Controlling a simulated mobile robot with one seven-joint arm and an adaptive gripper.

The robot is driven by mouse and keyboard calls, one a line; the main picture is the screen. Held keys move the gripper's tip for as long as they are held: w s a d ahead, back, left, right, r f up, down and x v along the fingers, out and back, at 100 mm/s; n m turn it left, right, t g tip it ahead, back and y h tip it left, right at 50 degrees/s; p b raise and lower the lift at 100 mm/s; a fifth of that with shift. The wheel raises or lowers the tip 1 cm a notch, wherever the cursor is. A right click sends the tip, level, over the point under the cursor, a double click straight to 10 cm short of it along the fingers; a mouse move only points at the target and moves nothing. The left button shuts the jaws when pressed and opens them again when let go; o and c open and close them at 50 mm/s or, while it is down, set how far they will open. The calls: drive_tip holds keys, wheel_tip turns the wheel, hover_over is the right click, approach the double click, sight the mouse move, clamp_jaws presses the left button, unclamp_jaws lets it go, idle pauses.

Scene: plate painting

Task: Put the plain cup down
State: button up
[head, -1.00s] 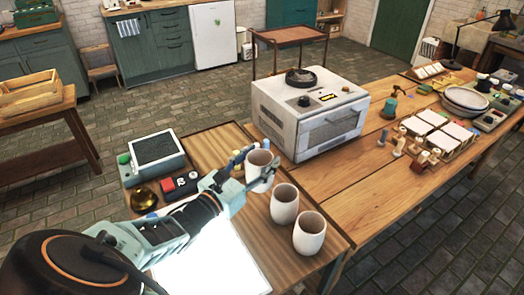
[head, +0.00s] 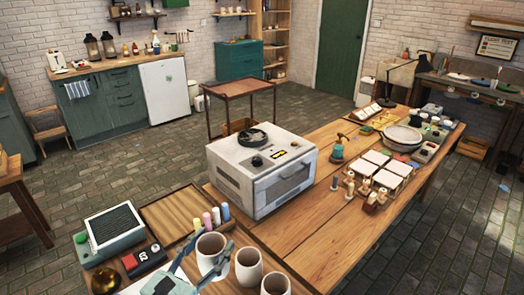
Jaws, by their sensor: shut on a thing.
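Three plain whitish cups stand near the bottom edge of the head view. My gripper (head: 208,262) reaches up from the bottom edge, with its fingers on either side of the leftmost cup (head: 211,245), and is shut on it. The cup is upright; its base is hidden by my gripper, so I cannot tell whether it touches the table. The middle cup (head: 249,268) stands just to its right. The right cup (head: 275,286) is partly cut off by the bottom edge.
Colored bottles (head: 216,216) stand just behind the held cup. A wooden tray (head: 180,212) and a dark-topped device (head: 115,228) lie to the left. A white oven (head: 262,170) stands behind. The wooden table (head: 320,235) is clear to the right of the cups.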

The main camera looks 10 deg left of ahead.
drive_tip(key=w+d+m+g+h+p, duration=0.1)
drive_tip(key=w+d+m+g+h, duration=0.1)
drive_tip(key=d, duration=0.8)
drive_tip(key=w+d+m+g+h+p, duration=0.2)
drive_tip(key=w+d, duration=0.3)
drive_tip(key=d, duration=0.6)
drive_tip(key=w+d+m+g+h+p, duration=0.1)
drive_tip(key=w+d+h, duration=0.3)
drive_tip(key=d, duration=0.6)
drive_tip(key=shift+w+d+r+m+g+h, duration=0.3)
drive_tip(key=shift+m+g, duration=0.3)
drive_tip(key=shift+m, duration=0.3)
